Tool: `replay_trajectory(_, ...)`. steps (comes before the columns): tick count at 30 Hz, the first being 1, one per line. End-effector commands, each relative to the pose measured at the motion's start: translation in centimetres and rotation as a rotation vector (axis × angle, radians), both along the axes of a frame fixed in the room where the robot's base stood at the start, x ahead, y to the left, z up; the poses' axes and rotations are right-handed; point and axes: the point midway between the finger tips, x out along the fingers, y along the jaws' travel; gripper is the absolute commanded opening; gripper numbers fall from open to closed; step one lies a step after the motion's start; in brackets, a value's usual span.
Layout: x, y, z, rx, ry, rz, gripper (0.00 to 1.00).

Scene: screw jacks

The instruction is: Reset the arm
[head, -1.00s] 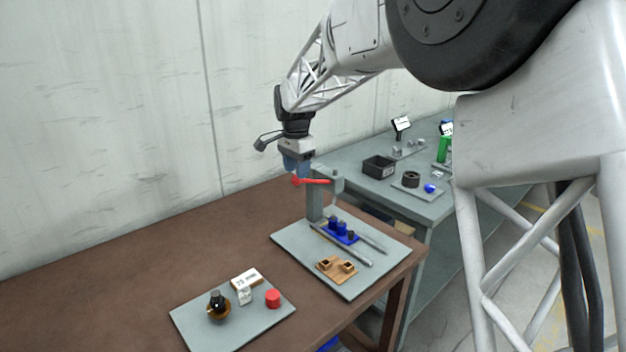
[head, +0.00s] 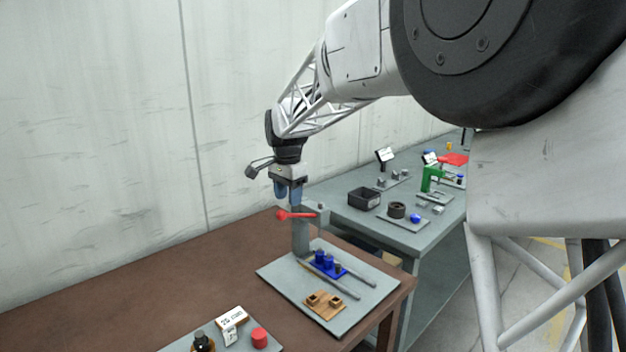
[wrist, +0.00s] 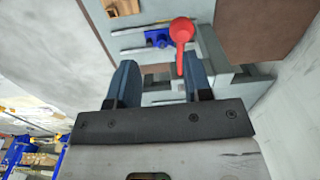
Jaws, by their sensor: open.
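My gripper (head: 288,190) hangs above the grey press stand (head: 301,235), beside its red lever (head: 295,215). In the wrist view the two blue fingers (wrist: 158,85) are apart, with nothing held between them. The red lever knob (wrist: 181,30) shows past the right finger, and its handle points toward that finger. I cannot tell whether finger and lever touch. A blue block with cylinders (head: 327,263) sits on rails at the foot of the stand.
A grey plate (head: 275,272) carries the stand and a wooden two-socket block (head: 323,303). A nearer plate holds a red cylinder (head: 259,338), a label and a dark bottle (head: 203,342). A second bench has a black bin (head: 364,198) and a green device (head: 430,178). The brown table's left is clear.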

Motion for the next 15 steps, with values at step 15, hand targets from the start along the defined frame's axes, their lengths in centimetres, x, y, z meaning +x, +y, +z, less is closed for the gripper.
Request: replay_trajectory(15, -11.0, -10.2, 3.3, 0.003, -0.061, 0.189, 0.46)
